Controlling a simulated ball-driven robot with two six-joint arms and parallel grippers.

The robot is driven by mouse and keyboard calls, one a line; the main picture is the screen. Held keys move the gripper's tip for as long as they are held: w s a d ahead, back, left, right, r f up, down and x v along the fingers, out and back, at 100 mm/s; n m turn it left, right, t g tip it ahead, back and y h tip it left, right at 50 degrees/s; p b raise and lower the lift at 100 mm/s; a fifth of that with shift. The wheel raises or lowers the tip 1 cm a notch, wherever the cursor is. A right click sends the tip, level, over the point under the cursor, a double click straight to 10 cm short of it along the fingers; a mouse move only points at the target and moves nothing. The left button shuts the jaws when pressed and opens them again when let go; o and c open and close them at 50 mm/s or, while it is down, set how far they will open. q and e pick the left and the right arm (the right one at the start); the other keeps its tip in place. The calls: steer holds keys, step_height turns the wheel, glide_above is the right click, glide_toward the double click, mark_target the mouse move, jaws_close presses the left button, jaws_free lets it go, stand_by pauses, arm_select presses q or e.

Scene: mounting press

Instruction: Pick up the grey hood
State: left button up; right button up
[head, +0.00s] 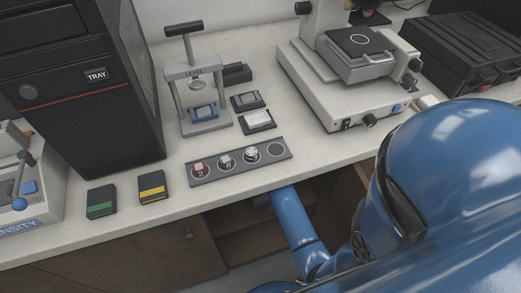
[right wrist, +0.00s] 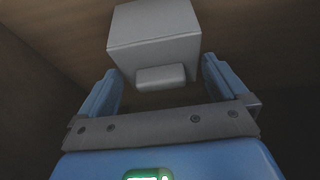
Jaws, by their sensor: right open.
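The grey hood (right wrist: 152,35) shows in the right wrist view as a plain box-shaped piece with a small block-like grip (right wrist: 162,77) on its near side. My right gripper (right wrist: 161,72) is open, with its two blue fingers on either side of the grip. A gap shows between each finger and the grip. In the head view the hood is not seen. My blue right arm reaches below the bench edge there, and its gripper is hidden under the bench. My left gripper is in neither view.
The bench top (head: 110,225) overhangs an open wooden cabinet (head: 255,235). Brown wooden surfaces surround the hood closely. On the bench stand a strip with round pots (head: 238,163), a lever press (head: 197,85), a microscope (head: 340,75) and a black tower (head: 75,80).

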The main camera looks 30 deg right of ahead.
steer(key=shift+w+f, duration=0.15)
steer(key=shift+f, duration=0.4)
steer(key=shift+c, duration=0.5)
steer(key=c, duration=0.6)
steer(key=shift+c, duration=0.2)
steer(key=shift+r, duration=0.15)
